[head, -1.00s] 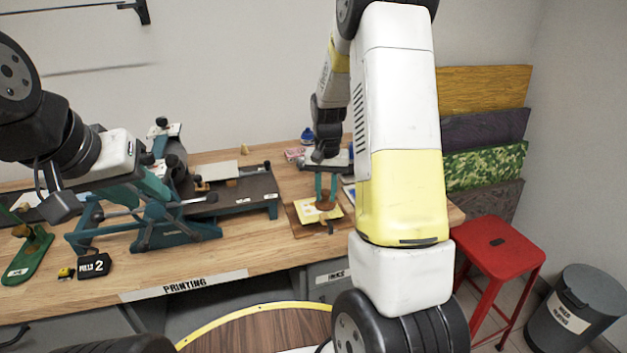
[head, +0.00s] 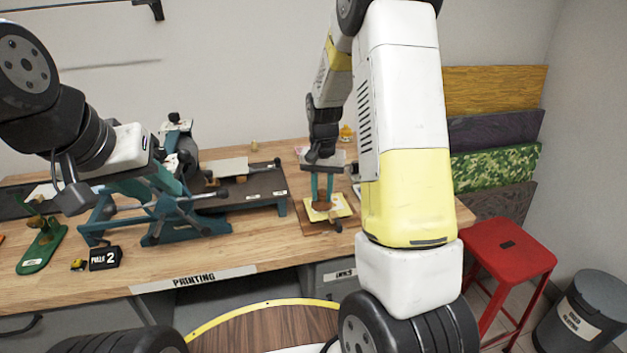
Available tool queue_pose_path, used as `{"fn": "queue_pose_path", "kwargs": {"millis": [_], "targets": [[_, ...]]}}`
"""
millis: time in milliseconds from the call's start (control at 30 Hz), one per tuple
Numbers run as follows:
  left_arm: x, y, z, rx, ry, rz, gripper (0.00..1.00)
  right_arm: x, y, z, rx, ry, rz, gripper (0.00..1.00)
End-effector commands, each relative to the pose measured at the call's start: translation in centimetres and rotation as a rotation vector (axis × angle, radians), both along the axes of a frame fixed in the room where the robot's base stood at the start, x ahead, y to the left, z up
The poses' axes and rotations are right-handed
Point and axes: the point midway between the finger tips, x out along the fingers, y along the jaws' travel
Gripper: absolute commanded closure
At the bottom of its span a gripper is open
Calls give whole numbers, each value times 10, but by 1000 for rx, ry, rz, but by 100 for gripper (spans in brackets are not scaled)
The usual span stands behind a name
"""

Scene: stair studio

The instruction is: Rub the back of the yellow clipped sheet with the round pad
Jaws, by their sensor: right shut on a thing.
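The yellow sheet (head: 343,211) lies on a brown board (head: 311,227) on the bench, right of the press. My right gripper (head: 322,199) points down over it, shut on the round brown pad (head: 321,205). The pad is at the sheet, but I cannot tell whether it touches. The clip on the sheet is too small to make out.
The teal press with a dark bed (head: 262,190) fills the bench's middle. A green stand (head: 42,248) and a black "PULLS 2" counter (head: 105,258) are at the left. A red stool (head: 507,247) and grey bin (head: 590,310) stand right of the bench.

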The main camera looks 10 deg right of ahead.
Motion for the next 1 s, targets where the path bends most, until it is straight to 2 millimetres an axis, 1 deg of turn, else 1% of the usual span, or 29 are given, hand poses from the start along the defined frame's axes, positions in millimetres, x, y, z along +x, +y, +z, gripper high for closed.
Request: {"fn": "queue_pose_path", "kwargs": {"millis": [200, 333, 467, 733, 1000], "targets": [[0, 0, 0, 0, 0, 0, 64, -2, 13, -1, 1, 5, 2, 100], [0, 0, 0, 0, 0, 0, 64, -2, 16, 0, 1, 5, 1, 100], [0, 0, 0, 0, 0, 0, 64, -2, 13, 0, 0, 4, 0, 100], [0, 0, 0, 0, 0, 0, 64, -1, -2, 1, 0, 3, -1, 100], [0, 0, 0, 0, 0, 0, 64, 0, -9, 2, 0, 2, -1, 100]]}}
